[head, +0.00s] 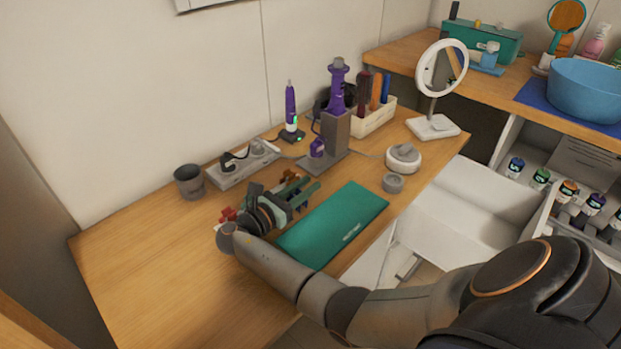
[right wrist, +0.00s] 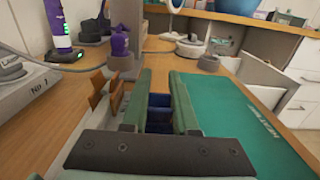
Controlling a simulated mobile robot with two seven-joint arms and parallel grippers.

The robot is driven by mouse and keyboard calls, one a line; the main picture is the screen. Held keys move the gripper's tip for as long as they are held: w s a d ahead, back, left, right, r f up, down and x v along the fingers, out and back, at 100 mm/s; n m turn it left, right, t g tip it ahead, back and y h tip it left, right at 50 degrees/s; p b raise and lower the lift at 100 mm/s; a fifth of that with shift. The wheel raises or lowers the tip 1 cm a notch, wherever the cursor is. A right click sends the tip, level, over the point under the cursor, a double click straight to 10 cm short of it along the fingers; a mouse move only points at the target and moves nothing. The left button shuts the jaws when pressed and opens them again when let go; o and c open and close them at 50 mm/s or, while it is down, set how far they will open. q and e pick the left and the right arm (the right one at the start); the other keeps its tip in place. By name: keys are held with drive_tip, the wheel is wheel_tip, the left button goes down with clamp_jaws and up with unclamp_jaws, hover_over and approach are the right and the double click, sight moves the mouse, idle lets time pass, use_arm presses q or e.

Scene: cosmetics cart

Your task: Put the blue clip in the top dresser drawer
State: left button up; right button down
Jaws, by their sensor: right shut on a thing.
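My right gripper (head: 303,194) is low over the wooden desk, just left of the green mat. In the right wrist view its two green-padded fingers (right wrist: 160,100) are shut on the dark blue clip (right wrist: 159,112), which is largely hidden between them. In the head view I cannot make the clip out. An open white drawer (head: 461,205) stands to the right of the desk, far from the gripper, and its inside looks empty. My left gripper is not in view.
An orange-brown clip (right wrist: 98,92) stands beside the fingers, and a red clip (head: 228,214) lies behind the gripper.

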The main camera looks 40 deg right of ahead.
drive_tip(key=shift+a, duration=0.1)
drive_tip(key=shift+f, duration=0.1)
drive_tip(key=c, duration=0.7)
unclamp_jaws()
